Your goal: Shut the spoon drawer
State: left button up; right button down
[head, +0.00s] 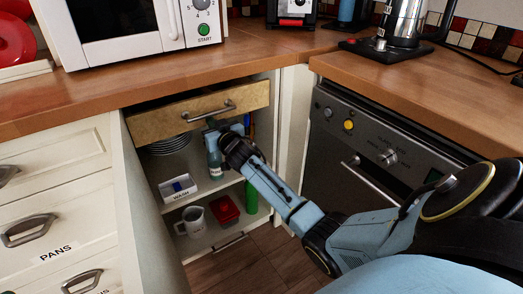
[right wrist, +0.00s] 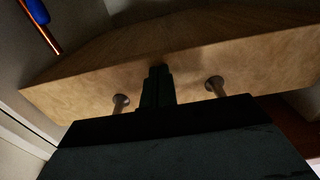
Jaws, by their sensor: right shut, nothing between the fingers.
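The drawer (head: 178,113) with a light wooden front and a metal bar handle (head: 216,108) sits under the countertop, above open shelves. No spoons show, and I cannot tell exactly how far out it stands. My right gripper (head: 211,124) is just below the handle in the head view. In the right wrist view its shut, empty fingers (right wrist: 157,84) point at the drawer front (right wrist: 72,94), between the two handle posts (right wrist: 215,86). I cannot tell whether the fingertips touch the wood. My left gripper is not in view.
An open cabinet door (head: 137,205) stands left of the shelves. Plates (head: 168,145), a bottle (head: 215,160), a box marked WASH (head: 178,187), a white mug (head: 194,222) and a red container (head: 225,210) are below. A dishwasher (head: 345,160) is at right.

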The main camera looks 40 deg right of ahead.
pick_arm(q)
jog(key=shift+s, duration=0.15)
pick_arm(e)
jog(key=shift+s, duration=0.1)
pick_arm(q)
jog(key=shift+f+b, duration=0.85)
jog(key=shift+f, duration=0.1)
pick_arm(e)
jog(key=shift+w+d, duration=0.15)
jog(key=shift+w, duration=0.55)
jog(key=shift+w+d, duration=0.15)
jog(key=shift+w, duration=0.55)
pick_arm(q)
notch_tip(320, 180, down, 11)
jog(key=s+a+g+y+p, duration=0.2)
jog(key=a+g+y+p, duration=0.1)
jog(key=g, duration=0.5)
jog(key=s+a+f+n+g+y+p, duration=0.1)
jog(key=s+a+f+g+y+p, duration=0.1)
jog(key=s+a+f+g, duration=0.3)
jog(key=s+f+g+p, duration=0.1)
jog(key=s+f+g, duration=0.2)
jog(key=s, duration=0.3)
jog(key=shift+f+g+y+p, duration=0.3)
pick_arm(e)
jog(key=s+a, duration=0.1)
jog(key=s, duration=0.8)
jog(key=shift+a, duration=0.4)
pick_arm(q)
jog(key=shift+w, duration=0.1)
